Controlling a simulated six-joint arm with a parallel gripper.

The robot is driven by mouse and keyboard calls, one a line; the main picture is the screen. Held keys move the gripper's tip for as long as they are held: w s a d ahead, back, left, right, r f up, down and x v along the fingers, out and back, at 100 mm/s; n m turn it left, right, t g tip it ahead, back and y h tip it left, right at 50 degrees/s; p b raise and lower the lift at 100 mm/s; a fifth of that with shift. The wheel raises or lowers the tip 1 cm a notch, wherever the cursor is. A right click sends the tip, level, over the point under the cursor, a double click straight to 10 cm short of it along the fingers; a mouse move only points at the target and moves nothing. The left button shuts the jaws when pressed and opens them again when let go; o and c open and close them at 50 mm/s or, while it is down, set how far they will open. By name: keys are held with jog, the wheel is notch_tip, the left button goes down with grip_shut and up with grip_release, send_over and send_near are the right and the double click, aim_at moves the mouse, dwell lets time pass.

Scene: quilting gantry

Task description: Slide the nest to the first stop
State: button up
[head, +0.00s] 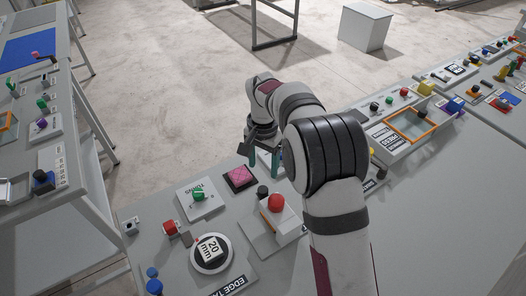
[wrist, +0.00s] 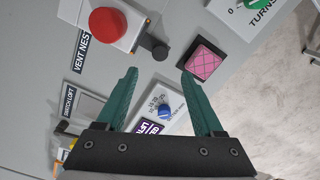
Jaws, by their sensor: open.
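My gripper (wrist: 160,75) is open and empty, its two teal fingers pointing down over the bench; in the head view it (head: 263,160) is beyond the pink pad. A label reading VENT NEST (wrist: 81,50) lies beside a white block with a red knob (wrist: 108,22); the block also shows in the head view (head: 279,221). A dark round knob (wrist: 160,52) on a short arm sits by the block, just ahead of the fingertips. A pink quilted pad (wrist: 203,63) in a black frame lies beyond the right fingertip. I cannot tell which part is the nest; no stop is identifiable.
A plate with a blue knob (wrist: 165,111) shows between the fingers. A green-knob TURNS panel (head: 199,196) and a round 20 mm dial (head: 211,254) stand on the near bench. An orange-framed tray (head: 411,126) is at right. Open floor lies behind the bench.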

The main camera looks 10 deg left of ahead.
notch_tip(320, 180, up, 6)
jog(key=shift+f, duration=0.2)
jog(key=s+d+r+m+y, duration=0.1)
jog(key=s+d+r, duration=0.3)
jog(key=s+d, duration=0.35)
jog(key=s+d+r, duration=0.4)
jog(key=s+d, duration=0.2)
jog(key=s, duration=0.2)
jog(key=s+d+f, duration=0.2)
jog(key=s, duration=0.6)
jog(key=s+d+f, duration=0.2)
jog(key=s, duration=0.6)
jog(key=shift+f+m+y, duration=0.2)
jog(key=shift+m+y, duration=0.2)
jog(key=shift+w, duration=0.1)
jog(key=shift+c, duration=0.3)
